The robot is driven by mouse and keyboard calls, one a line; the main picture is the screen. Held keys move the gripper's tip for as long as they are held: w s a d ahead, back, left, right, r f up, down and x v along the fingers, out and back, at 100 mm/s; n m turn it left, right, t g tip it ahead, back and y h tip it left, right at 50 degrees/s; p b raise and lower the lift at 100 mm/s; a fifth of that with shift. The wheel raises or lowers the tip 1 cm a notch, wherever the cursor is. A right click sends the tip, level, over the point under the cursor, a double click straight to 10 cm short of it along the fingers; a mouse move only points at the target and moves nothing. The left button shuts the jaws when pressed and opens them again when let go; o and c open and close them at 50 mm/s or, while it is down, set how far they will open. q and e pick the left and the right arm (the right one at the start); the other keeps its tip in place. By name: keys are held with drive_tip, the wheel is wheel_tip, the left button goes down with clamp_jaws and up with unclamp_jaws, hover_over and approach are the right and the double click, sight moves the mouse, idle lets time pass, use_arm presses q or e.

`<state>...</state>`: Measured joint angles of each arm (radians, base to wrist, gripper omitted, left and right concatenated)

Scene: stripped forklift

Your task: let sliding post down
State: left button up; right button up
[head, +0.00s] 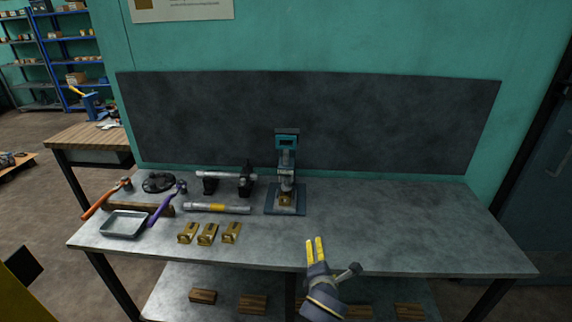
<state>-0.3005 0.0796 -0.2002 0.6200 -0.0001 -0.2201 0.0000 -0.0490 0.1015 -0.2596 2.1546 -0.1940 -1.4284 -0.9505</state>
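A small press-like stand (287,140) with a teal head stands upright at the back middle of the workbench (400,220). A silver vertical post (287,172) shows below its head, above a flat base plate (285,202) with a small brass-coloured piece near its middle. Whether the post touches that piece is too small to tell. My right gripper (316,249), with yellow fingers, is in front of the stand, near the bench's front edge, apart from the stand. Its fingers look close together and hold nothing visible; their opening is unclear.
Left of the stand are a silver bar on black supports (226,175), a tube with a yellow band (217,208), several brass blocks (207,234), a tray (124,224), and orange- and purple-handled hammers. The bench's right half is clear. A dark back panel (400,120) rises behind.

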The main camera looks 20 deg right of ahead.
drive_tip(key=w+a+r+n+t, duration=0.35)
drive_tip(key=w+r+n, duration=0.35)
drive_tip(key=w+r, duration=0.6)
drive_tip(key=n+t+h, duration=0.1)
drive_tip(key=n+t, duration=0.1)
drive_tip(key=n, duration=0.4)
approach(286, 138)
drive_tip(key=x, duration=1.1)
